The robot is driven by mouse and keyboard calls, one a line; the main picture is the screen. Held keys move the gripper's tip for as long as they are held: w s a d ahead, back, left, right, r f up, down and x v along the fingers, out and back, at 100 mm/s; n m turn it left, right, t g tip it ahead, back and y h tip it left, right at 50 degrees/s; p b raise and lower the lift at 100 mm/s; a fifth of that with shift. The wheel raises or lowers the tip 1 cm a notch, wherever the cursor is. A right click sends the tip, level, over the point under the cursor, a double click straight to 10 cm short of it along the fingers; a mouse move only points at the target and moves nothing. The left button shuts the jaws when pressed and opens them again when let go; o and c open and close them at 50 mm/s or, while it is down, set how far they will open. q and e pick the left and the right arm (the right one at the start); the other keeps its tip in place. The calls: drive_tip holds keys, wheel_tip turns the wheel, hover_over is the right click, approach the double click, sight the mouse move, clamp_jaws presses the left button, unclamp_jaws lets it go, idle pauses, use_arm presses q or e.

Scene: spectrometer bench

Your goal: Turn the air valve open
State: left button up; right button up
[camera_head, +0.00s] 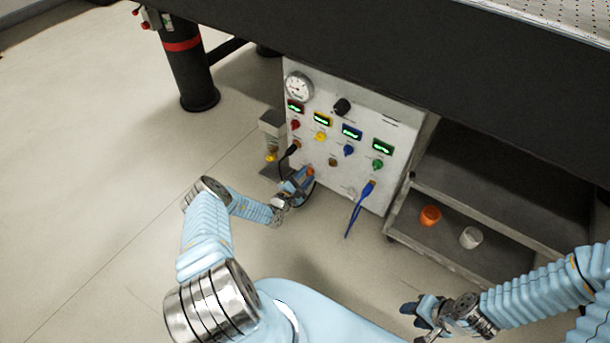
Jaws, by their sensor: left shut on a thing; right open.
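A pale control panel (318,140) stands under the dark table, with a round gauge (298,86) at its top left. I cannot tell for certain which of its fittings is the air valve. My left gripper (301,180) is at the panel's lower left, shut on a small orange part (310,171). The jaws hide most of that part, so its shape and turn angle cannot be read. My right gripper (422,306) is open and empty, low at the right, well away from the panel.
A black cable (285,160) runs close by my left gripper; a blue cable (359,208) hangs at right. An orange cup (430,215) and a white cup (470,237) stand on the lower shelf.

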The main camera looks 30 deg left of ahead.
idle(0.3)
use_arm(q)
drive_tip(key=o, duration=1)
drive_tip(key=shift+o, duration=0.2)
drive_tip(key=s+a+p, duration=0.1)
drive_tip(key=s, duration=1.2)
drive_tip(key=shift+s+p, duration=0.4)
